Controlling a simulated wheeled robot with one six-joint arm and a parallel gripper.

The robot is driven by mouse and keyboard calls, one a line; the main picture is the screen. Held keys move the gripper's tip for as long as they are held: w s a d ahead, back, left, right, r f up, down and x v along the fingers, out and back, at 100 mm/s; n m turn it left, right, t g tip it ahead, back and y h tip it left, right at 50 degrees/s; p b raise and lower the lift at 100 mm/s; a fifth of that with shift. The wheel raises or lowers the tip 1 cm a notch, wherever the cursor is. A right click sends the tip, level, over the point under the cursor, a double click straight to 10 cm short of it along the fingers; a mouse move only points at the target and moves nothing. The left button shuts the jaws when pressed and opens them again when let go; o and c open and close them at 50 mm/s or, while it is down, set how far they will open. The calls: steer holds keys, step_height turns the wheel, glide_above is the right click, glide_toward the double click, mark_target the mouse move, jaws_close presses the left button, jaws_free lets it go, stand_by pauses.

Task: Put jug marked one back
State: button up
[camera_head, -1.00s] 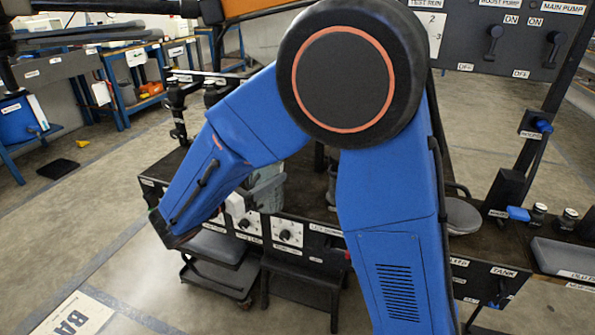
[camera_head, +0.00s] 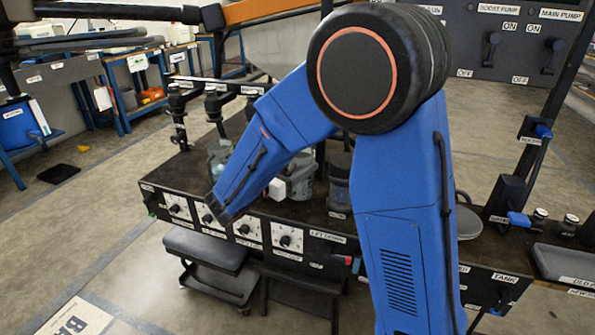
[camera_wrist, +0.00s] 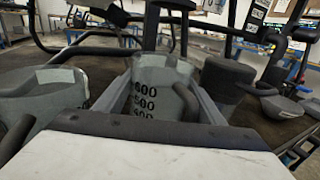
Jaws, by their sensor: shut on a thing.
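A grey translucent jug (camera_wrist: 160,75) with printed volume marks, 600 and 500 among them, stands upright between the fingers of my gripper (camera_wrist: 158,100) in the wrist view. My gripper is shut on it. In the head view the jug (camera_head: 302,180) shows beside my blue forearm, over the black bench (camera_head: 195,165). Most of my gripper is hidden there. I cannot tell whether the jug's base touches the bench. No number one is readable on it.
Another grey jug (camera_wrist: 45,90) stands close on the left in the wrist view. A dark cylindrical container (camera_wrist: 228,80) stands close on the right; it also shows in the head view (camera_head: 338,185). Dials (camera_head: 287,238) line the bench front. Black nozzle fittings (camera_head: 217,105) stand behind.

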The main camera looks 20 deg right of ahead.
steer(key=shift+f, duration=1.05)
steer(key=shift+f, duration=0.1)
steer(key=o, duration=1.3)
steer(key=v, duration=1.2)
steer(key=shift+a, duration=0.1)
